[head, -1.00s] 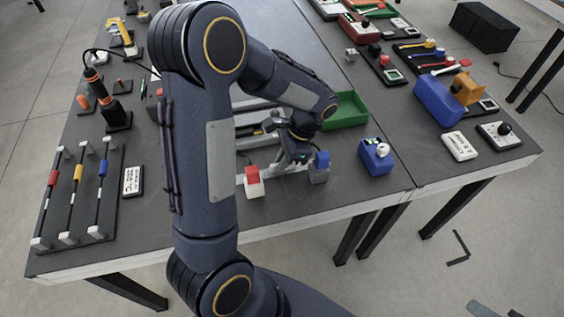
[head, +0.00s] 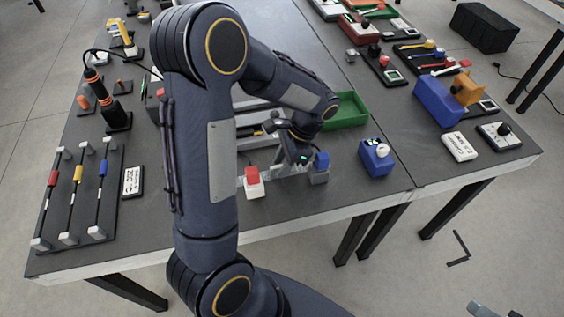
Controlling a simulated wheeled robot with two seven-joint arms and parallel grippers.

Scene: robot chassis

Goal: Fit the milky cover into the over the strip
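My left gripper (head: 300,155) points down at the front of the table, between a red-topped white block (head: 254,183) and a blue-topped grey block (head: 320,168). My arm and the gripper body hide its fingertips, so I cannot tell whether it is open or shut on something. A pale grey-white length (head: 278,172) shows low between the two blocks, beside the gripper. I cannot tell whether it is the milky cover or the strip. Small grey parts at the bottom right edge (head: 482,309) look like my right gripper, mostly cut off.
A green tray (head: 345,112) lies behind the gripper, and a blue box (head: 376,157) stands to its right. My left arm hides much of the middle.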

